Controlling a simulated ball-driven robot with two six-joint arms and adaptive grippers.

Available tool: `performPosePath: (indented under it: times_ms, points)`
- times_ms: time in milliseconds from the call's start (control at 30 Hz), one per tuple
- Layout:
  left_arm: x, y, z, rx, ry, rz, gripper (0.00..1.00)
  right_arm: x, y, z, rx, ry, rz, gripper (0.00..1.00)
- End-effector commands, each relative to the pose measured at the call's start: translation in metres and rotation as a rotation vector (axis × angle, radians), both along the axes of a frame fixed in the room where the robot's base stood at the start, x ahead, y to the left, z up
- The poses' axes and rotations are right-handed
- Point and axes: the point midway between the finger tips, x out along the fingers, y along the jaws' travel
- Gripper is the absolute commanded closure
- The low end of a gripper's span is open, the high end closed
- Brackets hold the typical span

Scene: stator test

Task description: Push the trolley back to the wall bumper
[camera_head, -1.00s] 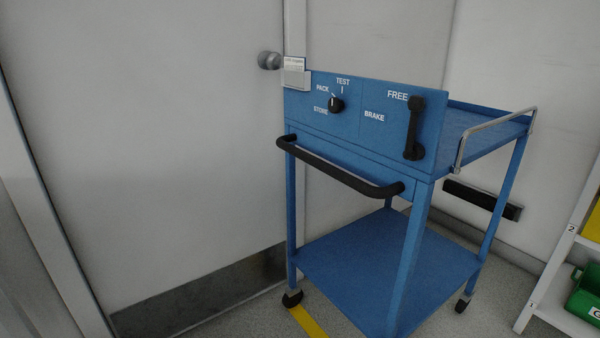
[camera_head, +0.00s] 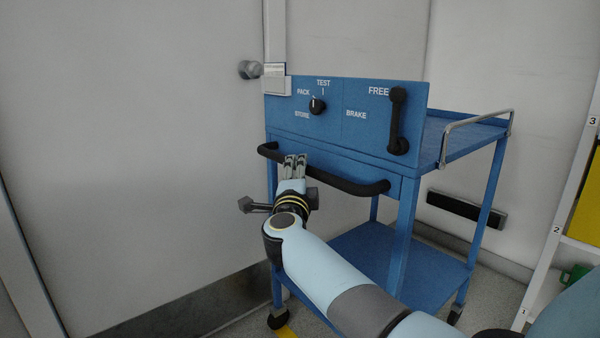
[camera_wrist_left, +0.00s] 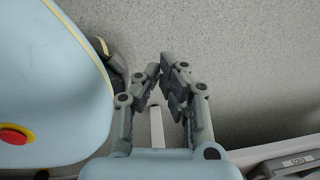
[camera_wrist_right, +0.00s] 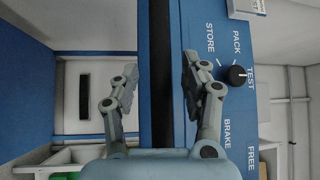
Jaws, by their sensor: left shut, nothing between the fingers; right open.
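The blue trolley (camera_head: 350,150) stands upright with its black push handle (camera_head: 345,183) facing me. The black wall bumper (camera_head: 466,209) is low on the wall behind it, partly behind a trolley leg. My right gripper (camera_head: 294,160) is at the left part of the handle. In the right wrist view, its open fingers (camera_wrist_right: 158,88) lie either side of the dark handle bar (camera_wrist_right: 160,60); I cannot tell if they touch it. My left gripper (camera_wrist_left: 167,78) shows only in its own wrist view, shut and empty, with floor beyond it. The black lever (camera_head: 398,122) stands vertical beside FREE.
A door with a round knob (camera_head: 250,69) is at the left. A white shelf rack (camera_head: 550,245) with numbered levels stands at the right. A rotary knob (camera_head: 317,106) is on the trolley panel. A yellow floor strip (camera_head: 286,332) shows near the front left caster (camera_head: 279,318).

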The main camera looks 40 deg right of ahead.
Motion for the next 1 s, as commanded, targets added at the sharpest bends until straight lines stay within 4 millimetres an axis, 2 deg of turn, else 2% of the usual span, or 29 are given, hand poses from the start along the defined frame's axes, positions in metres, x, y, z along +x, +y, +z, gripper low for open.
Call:
performPosePath:
  times_ms: [200, 533, 900, 1000]
  points:
    - [0.014, 0.001, -0.005, 0.001, -0.014, -0.001, 1.0, 0.02, -0.016, 0.002, 0.0, 0.002, 0.002, 0.54]
    - [0.014, 0.005, -0.004, 0.007, -0.011, -0.003, 1.0, 0.023, -0.019, 0.004, -0.001, 0.001, 0.002, 0.54]
    - [0.011, 0.005, -0.004, 0.007, -0.008, -0.004, 1.0, 0.023, -0.019, 0.003, -0.001, 0.002, 0.002, 1.0]
    - [0.011, 0.005, -0.004, 0.007, -0.008, -0.004, 1.0, 0.023, -0.019, 0.003, -0.001, 0.002, 0.002, 1.0]
